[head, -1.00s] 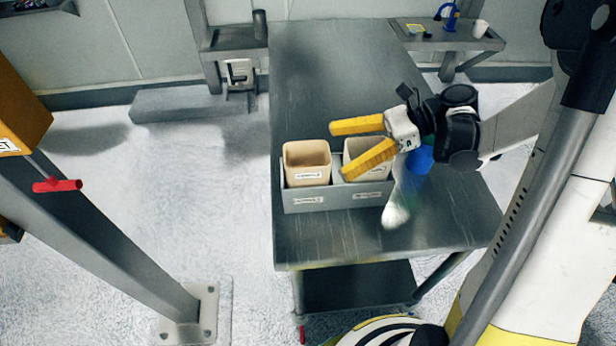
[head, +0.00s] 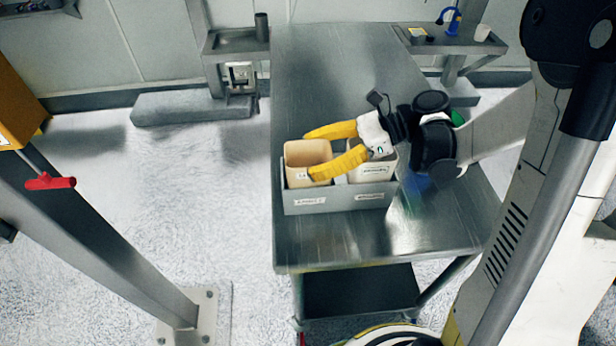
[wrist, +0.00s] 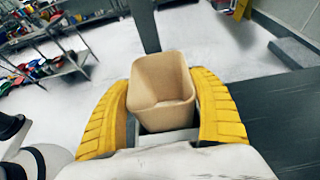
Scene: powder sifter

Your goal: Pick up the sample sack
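Two tan sacks sit side by side in a grey tray (head: 335,203) on the metal table. The left sack (head: 306,153) is open-topped with a white label partly covered by a finger. The right sack (head: 372,172) is partly hidden by my gripper. My gripper (head: 312,154) has yellow fingers spread apart over the left sack, one toward its far side and one across its near side. In the wrist view the tan sack (wrist: 162,88) stands between the two open fingers, its top facing me. I cannot tell whether the fingers touch it.
The metal table (head: 330,75) is clear behind the tray. A blue item (head: 416,182) is partly hidden under my arm. A side shelf (head: 455,40) holds small items at the back right. A steel post (head: 100,235) stands at the left.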

